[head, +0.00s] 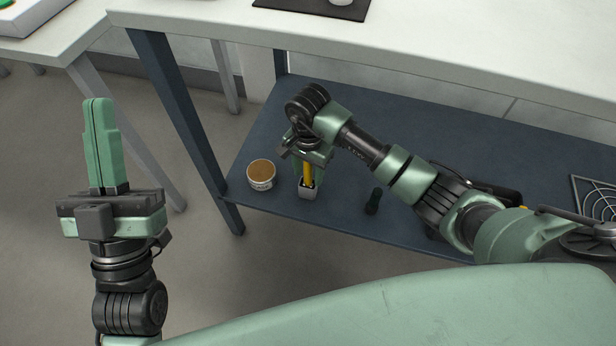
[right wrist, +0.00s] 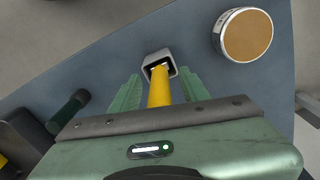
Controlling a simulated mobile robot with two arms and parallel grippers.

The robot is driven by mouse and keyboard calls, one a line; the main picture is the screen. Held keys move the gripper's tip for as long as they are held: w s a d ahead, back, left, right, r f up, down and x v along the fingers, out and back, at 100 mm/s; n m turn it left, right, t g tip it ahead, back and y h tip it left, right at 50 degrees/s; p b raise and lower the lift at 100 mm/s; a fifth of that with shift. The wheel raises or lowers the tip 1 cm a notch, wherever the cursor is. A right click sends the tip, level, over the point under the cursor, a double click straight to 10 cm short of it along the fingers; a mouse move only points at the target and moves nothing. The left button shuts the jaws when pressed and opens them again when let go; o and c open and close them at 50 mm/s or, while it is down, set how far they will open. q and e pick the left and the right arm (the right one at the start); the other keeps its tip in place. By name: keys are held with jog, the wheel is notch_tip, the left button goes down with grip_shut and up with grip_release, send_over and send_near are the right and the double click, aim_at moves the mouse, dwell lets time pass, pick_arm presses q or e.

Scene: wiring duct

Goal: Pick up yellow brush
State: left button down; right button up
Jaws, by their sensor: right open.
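The yellow brush (head: 307,174) stands upright in a small pale square holder (head: 308,192) on the blue lower shelf. It also shows in the right wrist view (right wrist: 160,90), its lower end inside the holder (right wrist: 158,63). My right gripper (right wrist: 161,80) is open, with one finger on each side of the yellow brush and a gap on both sides. In the head view this gripper (head: 308,166) is above the holder and partly hides the brush's upper part. My left gripper (head: 97,102) is shut and empty, pointing up, away from the shelf at the left.
A round tin with a brown top (head: 261,174) stands just left of the holder. A dark green bottle-like object (head: 373,201) stands to the right. A wire rack (head: 597,199) is at the far right. The white tabletop (head: 400,45) overhangs the blue shelf (head: 430,150).

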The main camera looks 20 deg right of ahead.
jog(key=shift+c, duration=0.4)
grip_shut()
